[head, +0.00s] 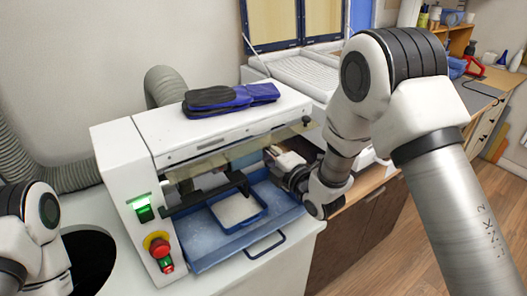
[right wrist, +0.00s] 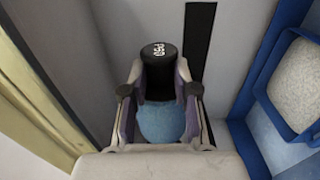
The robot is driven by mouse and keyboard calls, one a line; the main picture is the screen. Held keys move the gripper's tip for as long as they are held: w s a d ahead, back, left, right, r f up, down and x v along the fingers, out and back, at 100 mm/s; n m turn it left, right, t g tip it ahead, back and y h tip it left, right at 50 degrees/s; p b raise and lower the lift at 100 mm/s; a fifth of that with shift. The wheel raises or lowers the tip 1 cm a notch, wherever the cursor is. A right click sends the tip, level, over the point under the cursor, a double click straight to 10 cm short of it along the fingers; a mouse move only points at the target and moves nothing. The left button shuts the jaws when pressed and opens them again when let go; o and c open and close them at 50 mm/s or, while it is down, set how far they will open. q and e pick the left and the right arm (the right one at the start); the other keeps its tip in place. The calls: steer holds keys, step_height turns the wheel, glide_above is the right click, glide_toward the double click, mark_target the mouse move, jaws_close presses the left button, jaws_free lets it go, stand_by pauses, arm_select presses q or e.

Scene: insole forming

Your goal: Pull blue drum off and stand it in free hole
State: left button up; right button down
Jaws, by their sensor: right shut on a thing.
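My right gripper (right wrist: 160,92) is shut on the blue drum (right wrist: 163,122), with one finger on each side of it. A black cylinder (right wrist: 160,62) with pale markings on its end sits just beyond the drum between the fingertips; I cannot tell whether they are joined. In the head view my right gripper (head: 277,163) reaches into the open front of the white machine (head: 125,165), and the drum cannot be made out there. My left arm shows only at the left edge, without its gripper. I cannot make out a free hole for the drum.
A blue tray (head: 197,252) with a smaller blue-rimmed pan (head: 262,207) of pale grains lies under the gripper. Dark blue insoles (head: 230,99) lie on the machine's top. A red stop button (head: 158,247) is on its front. A round dark opening (head: 92,262) is at lower left.

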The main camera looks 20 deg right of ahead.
steer(key=shift+w+d+b, duration=0.1)
steer(key=shift+w+d, duration=0.2)
steer(key=shift+d, duration=0.55)
steer(key=shift+w+d+b, duration=0.15)
steer(key=shift+w+d, duration=0.15)
steer(key=shift+d, duration=0.5)
steer(key=shift+w+d+b, duration=0.1)
steer(key=shift+w+d, duration=0.2)
steer(key=shift+d, duration=0.55)
